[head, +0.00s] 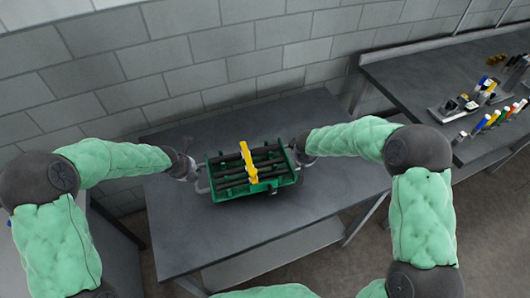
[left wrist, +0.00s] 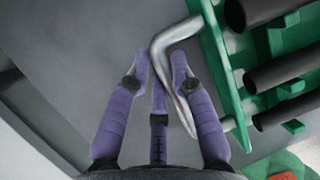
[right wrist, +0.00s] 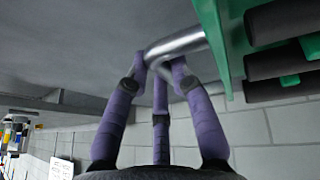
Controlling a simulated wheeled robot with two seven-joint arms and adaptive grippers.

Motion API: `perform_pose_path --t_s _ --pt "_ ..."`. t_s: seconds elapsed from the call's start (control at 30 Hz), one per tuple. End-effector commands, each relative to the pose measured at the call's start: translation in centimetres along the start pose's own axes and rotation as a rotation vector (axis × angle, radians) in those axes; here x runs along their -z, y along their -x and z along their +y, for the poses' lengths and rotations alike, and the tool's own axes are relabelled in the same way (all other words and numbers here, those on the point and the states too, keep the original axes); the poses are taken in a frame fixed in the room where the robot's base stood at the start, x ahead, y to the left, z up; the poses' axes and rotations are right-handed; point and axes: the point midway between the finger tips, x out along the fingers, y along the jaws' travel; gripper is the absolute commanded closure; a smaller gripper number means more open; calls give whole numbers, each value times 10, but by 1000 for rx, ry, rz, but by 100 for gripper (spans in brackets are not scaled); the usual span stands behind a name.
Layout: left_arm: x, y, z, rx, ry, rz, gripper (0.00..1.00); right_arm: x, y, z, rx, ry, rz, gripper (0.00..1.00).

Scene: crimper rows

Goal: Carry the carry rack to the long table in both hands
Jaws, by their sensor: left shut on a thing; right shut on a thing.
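The carry rack (head: 230,188) is a green tray with dark bars and a yellow piece (head: 249,162) across its middle. It is over the small grey table in the head view; whether it rests on the top or hangs just above, I cannot tell. My left gripper (head: 194,178) is shut on the rack's left metal handle, which shows between its purple fingers (left wrist: 160,75) in the left wrist view. My right gripper (head: 300,155) is shut on the right handle, seen in the right wrist view (right wrist: 162,65). The long table (head: 425,75) stands at the right.
The small grey table (head: 270,232) has a bare top around the rack. Tool holders (head: 460,105) and colourful-handled tools (head: 495,118) stand on the long table's right part; its left part is clear. A grey block wall (head: 200,50) runs behind. Floor shows between the tables.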

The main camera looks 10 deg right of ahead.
Motion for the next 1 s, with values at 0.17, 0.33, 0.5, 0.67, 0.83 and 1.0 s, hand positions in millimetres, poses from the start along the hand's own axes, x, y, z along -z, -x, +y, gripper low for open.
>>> perform_pose_path --t_s 0.17,0.33,0.5,0.67,0.83,1.0 --pt "-3 2 -1 2 -1 -6 100 3 2 0 0 1 6 100" --pt "-3 1 -1 2 -2 -6 100 3 2 0 0 1 6 100" --pt "-2 0 0 2 -2 -6 100 2 0 0 0 1 6 100" --pt "0 -4 0 2 -2 -6 100 0 -4 -1 0 1 6 100" --pt "2 -9 1 2 -2 -6 100 -2 -9 -2 0 1 6 100" --pt "4 -14 2 2 -2 -6 100 -4 -14 -3 0 1 6 100"
